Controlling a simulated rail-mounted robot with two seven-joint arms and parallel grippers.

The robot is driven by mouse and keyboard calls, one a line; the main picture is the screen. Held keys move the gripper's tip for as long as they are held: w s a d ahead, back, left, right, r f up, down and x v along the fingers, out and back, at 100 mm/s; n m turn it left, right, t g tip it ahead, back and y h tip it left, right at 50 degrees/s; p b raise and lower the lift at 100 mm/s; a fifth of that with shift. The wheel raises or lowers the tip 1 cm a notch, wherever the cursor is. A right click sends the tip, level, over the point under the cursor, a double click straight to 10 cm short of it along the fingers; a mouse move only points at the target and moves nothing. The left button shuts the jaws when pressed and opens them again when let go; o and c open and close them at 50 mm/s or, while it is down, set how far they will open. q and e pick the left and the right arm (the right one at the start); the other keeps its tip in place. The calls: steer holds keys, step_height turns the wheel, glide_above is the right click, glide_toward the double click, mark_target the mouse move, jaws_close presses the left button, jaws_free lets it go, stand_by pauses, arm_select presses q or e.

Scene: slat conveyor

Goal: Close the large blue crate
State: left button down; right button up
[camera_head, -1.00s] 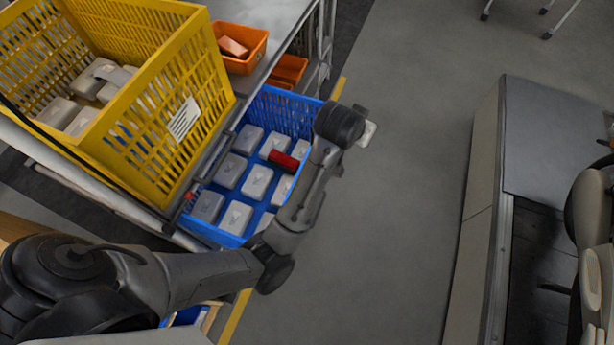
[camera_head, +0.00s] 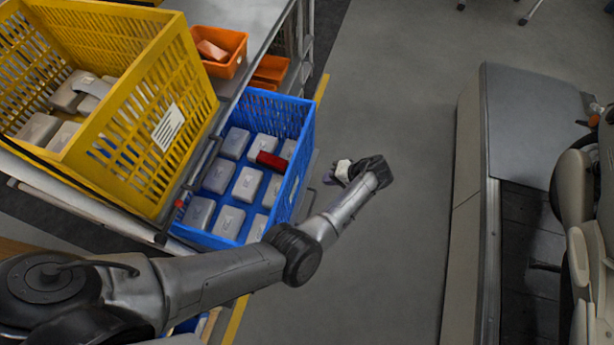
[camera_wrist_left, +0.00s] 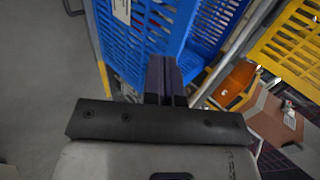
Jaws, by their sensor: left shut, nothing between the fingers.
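The large blue crate (camera_head: 293,186) sits open-topped beside the metal rack, jutting out to its right. It holds several grey boxes (camera_head: 247,184) and one red item (camera_head: 271,161). My left gripper (camera_head: 329,178) is just outside the crate's right wall, shut and empty; its forearm passes in front of the crate's near corner. In the left wrist view the shut fingers (camera_wrist_left: 164,80) point at the crate's slatted blue wall (camera_wrist_left: 140,48), overlapping it in the picture; I cannot tell whether they touch it. My right gripper is not in view.
A yellow crate (camera_head: 188,93) with grey boxes stands on the rack to the left. Orange bins (camera_head: 238,62) are behind the blue crate. Open grey floor (camera_head: 400,110) lies to the right, up to a grey cabinet (camera_head: 530,120).

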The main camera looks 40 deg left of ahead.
mark_target(289, 180)
arm_select(q)
steer(key=x, duration=0.3)
steer(key=r+x, duration=0.1)
steer(key=x, duration=0.3)
steer(key=a+b+x, duration=0.1)
steer(key=x, duration=0.3)
steer(key=shift+s+a, duration=0.2)
steer(key=shift+s, duration=0.15)
steer(key=shift+s+a, duration=0.25)
steer(key=shift+a, duration=0.5)
